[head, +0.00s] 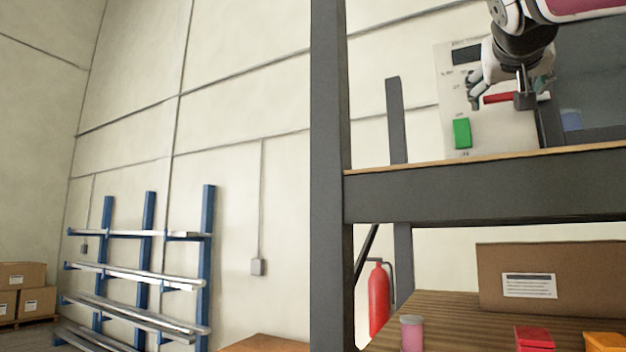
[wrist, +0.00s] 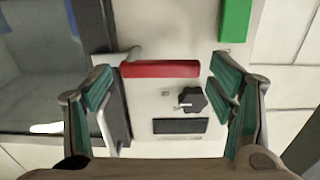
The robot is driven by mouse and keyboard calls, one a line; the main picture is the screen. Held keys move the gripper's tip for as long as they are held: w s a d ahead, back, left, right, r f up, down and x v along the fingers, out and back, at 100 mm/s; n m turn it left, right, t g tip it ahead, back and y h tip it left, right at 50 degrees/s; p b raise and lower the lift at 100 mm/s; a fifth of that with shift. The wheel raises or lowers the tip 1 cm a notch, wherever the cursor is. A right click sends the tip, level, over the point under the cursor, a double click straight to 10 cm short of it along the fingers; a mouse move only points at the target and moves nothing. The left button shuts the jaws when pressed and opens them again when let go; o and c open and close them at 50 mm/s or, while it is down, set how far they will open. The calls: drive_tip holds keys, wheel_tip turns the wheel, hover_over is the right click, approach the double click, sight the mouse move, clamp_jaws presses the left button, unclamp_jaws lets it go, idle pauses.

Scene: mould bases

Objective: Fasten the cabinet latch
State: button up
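A pale control panel (head: 490,133) stands on the upper shelf; it also shows in the wrist view (wrist: 150,90). A red bar (wrist: 160,69), possibly the latch handle, lies across it; in the head view the bar (head: 497,98) is partly covered by my gripper. My gripper (head: 510,88) is in front of the panel. In the wrist view my gripper (wrist: 160,68) is open and empty, its fingertips spread on either side of the bar's ends. I cannot tell whether they touch anything.
The panel bears a green block (head: 462,133), a dark display (head: 466,54) and a black knob (wrist: 192,100). A dark upright part (wrist: 112,110) is near the left finger. The shelf's grey beam (head: 480,185) and post (head: 330,150) stand below and left of my gripper.

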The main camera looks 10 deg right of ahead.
idle(0.3)
drive_tip(key=v, duration=1.2)
